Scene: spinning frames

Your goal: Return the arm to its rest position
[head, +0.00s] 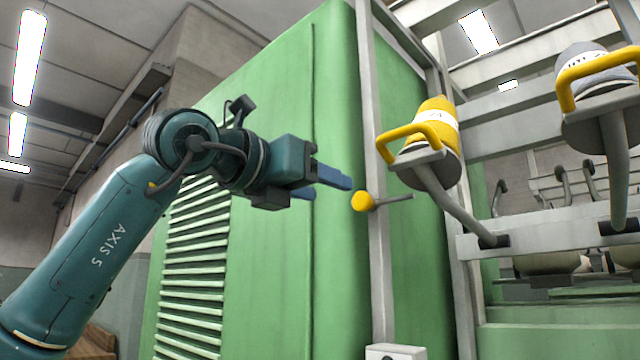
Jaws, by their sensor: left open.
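My left arm comes in from the lower left and bends at the top, with its teal gripper (328,185) pointing right. Its two blue fingers are apart with nothing between them, so it is open and empty. It is in front of the green cabinet (270,110), with its fingertips just left of a yellow round knob (362,201) in the picture. I cannot tell how far apart they are in depth. My right gripper is not in view.
A yellow bobbin with a yellow handle (436,125) sits on a bent arm at right. A grey-white bobbin (585,68) with a similar handle is at upper right. A grey upright post (375,130) stands beside the cabinet. Open room lies left of the cabinet.

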